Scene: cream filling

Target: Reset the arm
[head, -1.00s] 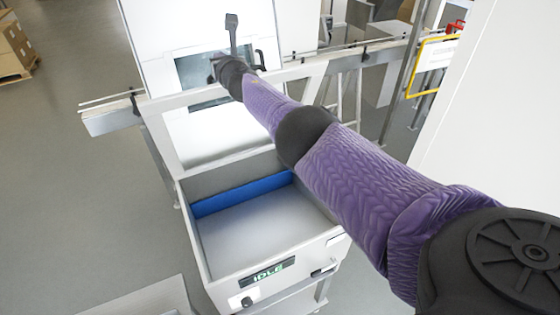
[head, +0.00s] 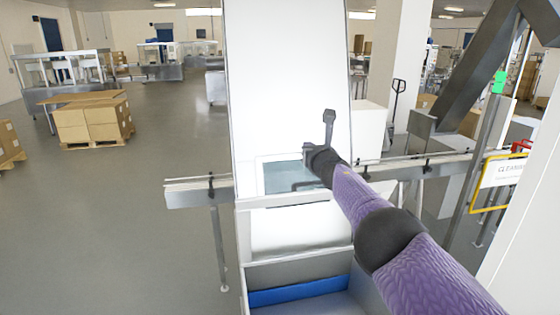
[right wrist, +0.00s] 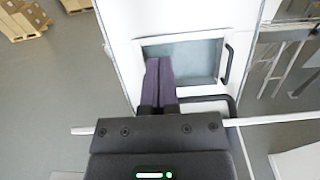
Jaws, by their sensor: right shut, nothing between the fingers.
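My right gripper (head: 308,150) is held out at the end of my purple arm, in front of the white machine (head: 290,90). In the right wrist view its two dark fingers (right wrist: 159,68) lie together with nothing between them. They overlap the lower left of the machine's glass window (right wrist: 192,62); I see no contact. A dark upright bracket stands above the hand in the head view. My left gripper is not in view.
Below the machine is a bin with a blue inner strip (head: 300,291), cut off by the frame. A metal rail (head: 197,190) runs across at window height. A white panel (head: 532,225) stands close on the right. Stacked boxes (head: 93,118) stand far left, with open floor before them.

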